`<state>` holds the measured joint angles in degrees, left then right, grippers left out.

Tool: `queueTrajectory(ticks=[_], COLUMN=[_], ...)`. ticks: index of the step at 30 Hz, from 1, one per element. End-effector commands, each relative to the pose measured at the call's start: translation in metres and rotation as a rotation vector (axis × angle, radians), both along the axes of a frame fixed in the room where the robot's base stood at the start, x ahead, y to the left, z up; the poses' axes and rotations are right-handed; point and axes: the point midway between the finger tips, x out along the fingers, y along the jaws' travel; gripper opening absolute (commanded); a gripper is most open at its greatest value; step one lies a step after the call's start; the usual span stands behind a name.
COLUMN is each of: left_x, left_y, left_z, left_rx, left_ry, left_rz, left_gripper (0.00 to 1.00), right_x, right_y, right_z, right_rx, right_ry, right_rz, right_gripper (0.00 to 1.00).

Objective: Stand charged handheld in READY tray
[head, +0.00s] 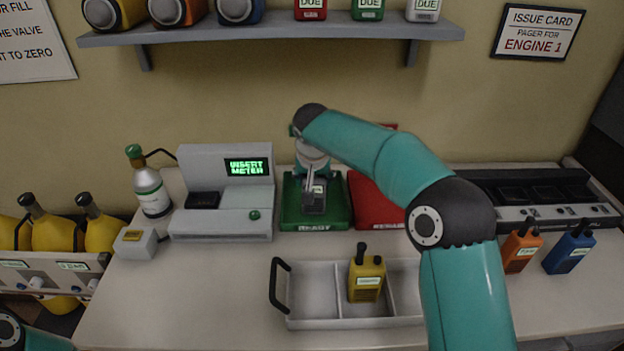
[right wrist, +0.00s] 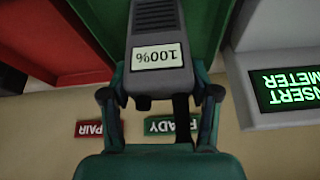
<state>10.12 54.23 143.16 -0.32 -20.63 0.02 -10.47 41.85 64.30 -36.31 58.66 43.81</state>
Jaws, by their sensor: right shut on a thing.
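A dark grey handheld (head: 314,200) with a white label is between the fingers of my right gripper (head: 313,178), over the green READY tray (head: 289,218). In the right wrist view the handheld (right wrist: 155,22) appears upside down, its label reading 100%, and a finger (right wrist: 160,95) of my right gripper closes on each side of it. The handheld looks about upright within the tray's outline. I cannot tell whether its base touches the tray floor. My left gripper is not in view.
A red tray (head: 374,210) stands right beside the green one. A meter (head: 225,165) reading INSERT METER is at left. A grey divided bin (head: 310,290) holding a yellow handheld (head: 367,275) lies in front. Orange (head: 520,250) and blue (head: 568,250) handhelds stand at right.

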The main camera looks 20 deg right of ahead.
Motion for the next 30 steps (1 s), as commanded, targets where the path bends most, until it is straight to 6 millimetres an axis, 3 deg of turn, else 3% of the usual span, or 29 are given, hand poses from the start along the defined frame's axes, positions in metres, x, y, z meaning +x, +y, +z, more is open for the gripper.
queueTrajectory(ticks=[2,3,7,20,26,30], left_x=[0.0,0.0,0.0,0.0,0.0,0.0], left_y=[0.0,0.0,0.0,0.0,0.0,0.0], left_z=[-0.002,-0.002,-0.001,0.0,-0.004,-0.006], left_rx=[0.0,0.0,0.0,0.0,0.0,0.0], left_ry=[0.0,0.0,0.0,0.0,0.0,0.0], left_rz=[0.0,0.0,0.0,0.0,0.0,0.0], left_gripper=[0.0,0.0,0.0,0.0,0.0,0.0], right_x=[0.0,0.0,0.0,-0.001,-0.01,-0.022], right_y=[0.0,0.0,0.0,0.001,0.005,0.01], right_z=[-0.001,-0.002,-0.001,0.003,0.026,0.053], right_rx=[0.0,0.0,0.0,0.0,0.001,0.001], right_ry=[-0.001,0.0,0.0,-0.001,-0.004,-0.005], right_rz=[0.0,0.0,0.001,0.001,0.002,0.003], right_gripper=[0.07,0.63,0.84,0.86,0.86,0.86])
